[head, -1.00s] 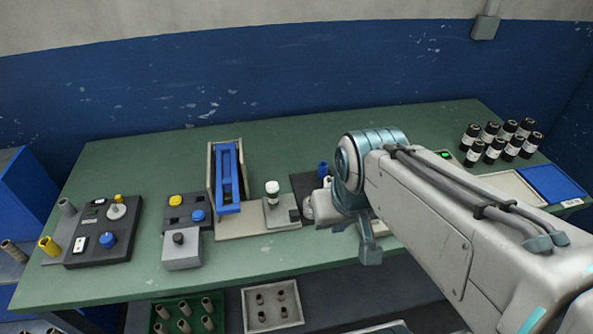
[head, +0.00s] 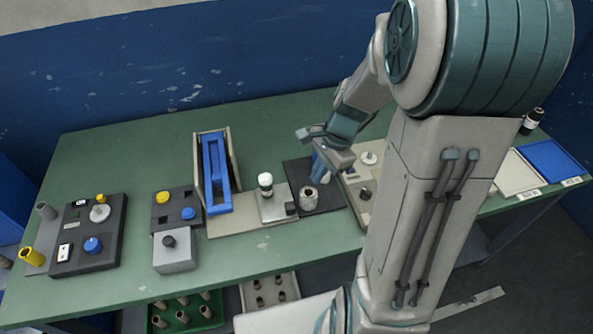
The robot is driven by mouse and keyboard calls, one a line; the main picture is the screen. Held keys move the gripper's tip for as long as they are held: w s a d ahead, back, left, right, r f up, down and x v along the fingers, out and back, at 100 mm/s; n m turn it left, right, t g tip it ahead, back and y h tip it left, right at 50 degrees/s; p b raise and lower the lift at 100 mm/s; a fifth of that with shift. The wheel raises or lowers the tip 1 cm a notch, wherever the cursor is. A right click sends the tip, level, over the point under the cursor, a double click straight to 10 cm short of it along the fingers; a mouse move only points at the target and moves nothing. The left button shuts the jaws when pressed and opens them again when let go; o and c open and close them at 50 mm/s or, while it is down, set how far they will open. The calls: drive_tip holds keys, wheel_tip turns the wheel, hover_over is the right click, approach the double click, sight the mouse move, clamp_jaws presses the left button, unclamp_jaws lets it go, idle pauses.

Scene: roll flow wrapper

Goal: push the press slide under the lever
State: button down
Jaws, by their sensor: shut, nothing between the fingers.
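The press has a beige housing with a blue lever (head: 217,176) standing in it. The press slide (head: 274,207) is a light grey block on the beige base, to the right of the lever and apart from it. A white-capped piece (head: 265,182) stands upright on the slide. A small dark block (head: 291,209) sits at the slide's right end. My gripper (head: 326,150) is to the right of the slide, above the black plate, and holds nothing. It looks close to a blue cylinder; I cannot tell whether they touch.
A metal-coloured cup (head: 309,200) stands on the black plate (head: 325,197), just right of the slide. A beige panel with knobs (head: 363,188) lies further right, partly behind my arm. Control boxes (head: 176,210) are at left. The table's back left is clear.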

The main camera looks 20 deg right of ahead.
wheel_tip(320, 180, down, 4)
drive_tip(key=w+d+m+y, duration=0.1)
drive_tip(key=w+m, duration=0.1)
drive_tip(key=m, duration=0.1)
approach(296, 212)
drive_tip(key=x, duration=0.4)
drive_tip(key=shift+w+d+f+p, duration=0.15)
drive_tip(key=shift+w+f+p, duration=0.05)
drive_tip(key=shift+f+p, duration=0.25)
